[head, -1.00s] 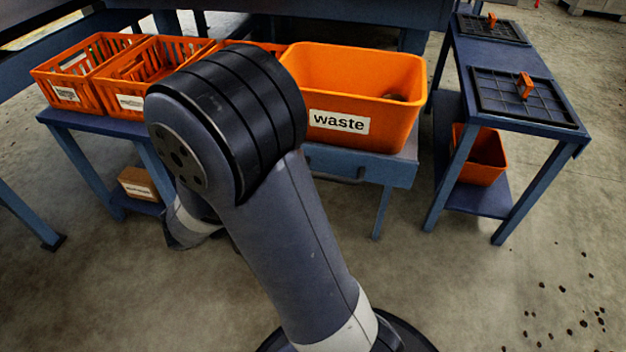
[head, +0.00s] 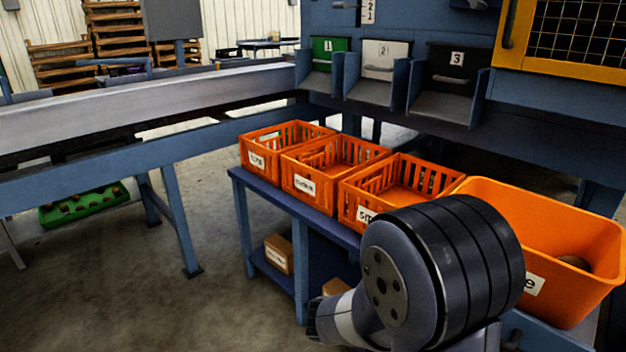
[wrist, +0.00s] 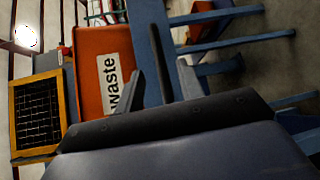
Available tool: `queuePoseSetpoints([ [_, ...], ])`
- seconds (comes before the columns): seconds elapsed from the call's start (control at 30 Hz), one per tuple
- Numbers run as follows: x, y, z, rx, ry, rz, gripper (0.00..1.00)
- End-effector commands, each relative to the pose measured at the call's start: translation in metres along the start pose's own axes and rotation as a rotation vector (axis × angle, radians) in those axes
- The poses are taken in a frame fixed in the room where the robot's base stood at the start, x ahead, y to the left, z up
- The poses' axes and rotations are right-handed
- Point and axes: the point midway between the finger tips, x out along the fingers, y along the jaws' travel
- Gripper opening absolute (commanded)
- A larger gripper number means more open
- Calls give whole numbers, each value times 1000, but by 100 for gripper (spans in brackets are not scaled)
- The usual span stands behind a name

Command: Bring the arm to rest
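My gripper (wrist: 161,82) shows in the wrist view with its two fingers apart and nothing between them. It faces the blue table that carries the orange waste bin (wrist: 103,70), which appears turned sideways there. In the head view my arm's large dark joint stands in front of the table, and my gripper cannot be seen. The waste bin also shows in the head view (head: 545,225), partly covered by the joint, with a brownish lump inside.
Several slatted orange crates (head: 320,190) stand in a row on the blue table (head: 272,202). Behind are numbered chutes (head: 387,65) and a long conveyor (head: 150,98). A green tray (head: 85,205) lies under the conveyor. Floor left of the table is clear.

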Motion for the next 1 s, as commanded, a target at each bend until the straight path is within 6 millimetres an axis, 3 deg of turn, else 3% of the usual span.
queuePoseSetpoints([
  [0.2,36,-2,0,1,-5,-1,36],
  [0.5,66,0,0,1,-2,0,36],
  [1.0,69,0,-1,0,1,0,36],
])
